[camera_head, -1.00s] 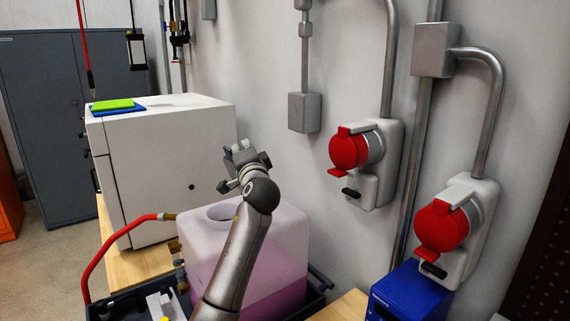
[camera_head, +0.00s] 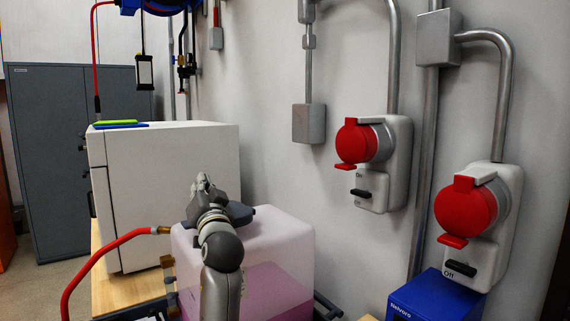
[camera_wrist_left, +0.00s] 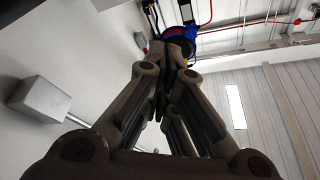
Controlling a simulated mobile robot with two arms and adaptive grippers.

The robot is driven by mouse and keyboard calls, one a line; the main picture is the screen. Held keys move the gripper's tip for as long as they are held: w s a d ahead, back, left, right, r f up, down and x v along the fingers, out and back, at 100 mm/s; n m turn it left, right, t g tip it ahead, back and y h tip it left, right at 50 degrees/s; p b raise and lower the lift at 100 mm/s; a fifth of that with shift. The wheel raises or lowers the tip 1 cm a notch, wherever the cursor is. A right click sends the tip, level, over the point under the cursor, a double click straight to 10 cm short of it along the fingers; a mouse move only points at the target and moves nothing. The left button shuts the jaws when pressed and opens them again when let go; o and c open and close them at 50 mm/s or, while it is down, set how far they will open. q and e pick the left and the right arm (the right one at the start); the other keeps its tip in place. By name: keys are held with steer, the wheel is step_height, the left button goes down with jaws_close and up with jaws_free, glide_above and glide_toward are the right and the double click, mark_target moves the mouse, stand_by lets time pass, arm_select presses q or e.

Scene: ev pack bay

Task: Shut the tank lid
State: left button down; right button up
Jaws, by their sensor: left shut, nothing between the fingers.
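The tank (camera_head: 285,243) is a translucent whitish box with pink liquid in its lower part, in the head view. My left arm stands in front of it and hides its opening and much of its top. My left gripper (camera_head: 203,180) is above the tank top, pointing upward, with its fingers together and empty. In the left wrist view its fingers (camera_wrist_left: 176,50) close together against the wall and ceiling. A dark grey piece shows beside the wrist; I cannot tell whether it is the tank lid or part of my gripper. My right gripper is not in view.
A red hose (camera_head: 100,262) joins the tank's left side. A white cabinet (camera_head: 175,190) stands behind on the wooden bench (camera_head: 125,292). Red sockets (camera_head: 355,142) are on the wall at right, above a blue box (camera_head: 440,298). Air above the tank's right side is clear.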

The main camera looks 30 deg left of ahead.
arm_select(q)
steer(key=shift+s+a+f+b, duration=0.15)
steer(key=shift+s+f+b, duration=0.15)
steer(key=shift+f, duration=0.25)
steer(key=v, duration=1.2)
steer(key=shift+r, duration=0.1)
